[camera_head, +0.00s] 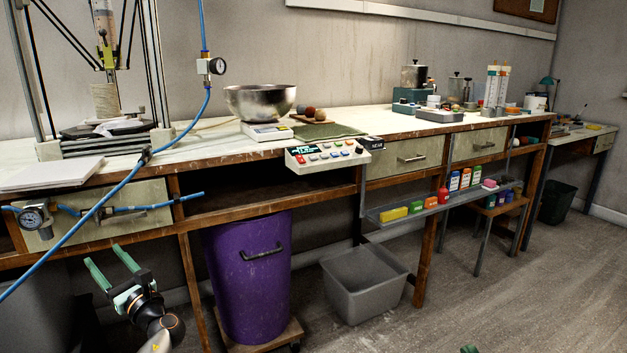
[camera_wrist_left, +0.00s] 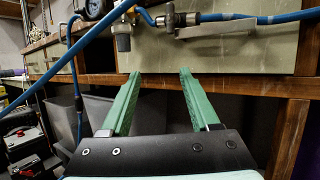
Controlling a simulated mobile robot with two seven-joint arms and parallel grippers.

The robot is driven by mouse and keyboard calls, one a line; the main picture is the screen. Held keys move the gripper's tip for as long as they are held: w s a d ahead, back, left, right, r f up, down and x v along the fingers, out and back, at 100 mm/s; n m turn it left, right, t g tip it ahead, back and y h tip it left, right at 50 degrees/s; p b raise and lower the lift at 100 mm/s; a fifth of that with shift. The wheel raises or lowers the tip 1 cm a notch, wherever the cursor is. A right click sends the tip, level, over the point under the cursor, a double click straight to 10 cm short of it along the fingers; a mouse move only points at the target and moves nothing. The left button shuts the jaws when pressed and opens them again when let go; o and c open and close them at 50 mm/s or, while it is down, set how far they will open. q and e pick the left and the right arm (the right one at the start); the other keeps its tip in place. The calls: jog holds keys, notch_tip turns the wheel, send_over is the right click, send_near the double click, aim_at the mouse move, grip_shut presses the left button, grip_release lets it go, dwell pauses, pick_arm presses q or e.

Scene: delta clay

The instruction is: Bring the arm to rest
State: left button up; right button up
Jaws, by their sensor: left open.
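My left gripper (camera_head: 107,272) is at the lower left of the head view, in front of the workbench and below its top. Its two green fingers are apart with nothing between them. In the left wrist view the open fingers (camera_wrist_left: 158,78) point toward the bench front, below a drawer and the blue air hose.
A blue hose (camera_head: 122,184) with a gauge (camera_head: 33,217) crosses near my left gripper. A purple bin (camera_head: 222,270) and a grey tub (camera_head: 362,283) stand under the bench. A metal bowl (camera_head: 260,101) sits on a scale. The floor (camera_head: 480,290) at right is clear.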

pick_arm(q)
jog(key=s+d+f+n+h+p, duration=1)
jog(key=s+d+h+p, duration=0.5)
jog(key=p, duration=0.4)
pick_arm(e)
jog(key=w+d+f+m+g+h, duration=0.3)
jog(key=w+f+m+g+h, duration=0.3)
jog(key=h, duration=0.4)
pick_arm(q)
jog(key=s+d+r+n+h+p, duration=0.2)
jog(key=s+d+r+n+p, duration=0.1)
jog(key=s+d+n+p, duration=0.1)
jog(key=s+d+r+n+g+h+p, duration=0.1)
jog(key=s+d+r+n+h+p, duration=0.1)
jog(key=s+d+p, duration=0.3)
jog(key=s+d+r+n+g+h+p, duration=0.1)
jog(key=s+d+r+n+p, duration=0.3)
jog(key=s, duration=0.6)
jog(key=shift+s+d+r+n+h, duration=0.3)
jog(key=shift+d+n+h, duration=0.5)
pick_arm(e)
jog(key=s+d+f+m+g+h, duration=0.1)
jog(key=s+f+g, duration=0.4)
jog(key=s, duration=0.5)
jog(key=shift+d+f+m+g+h, duration=0.35)
jog(key=shift+m+g+h, duration=0.15)
jog(key=shift+m+g, duration=0.55)
jog(key=shift+r, duration=0.1)
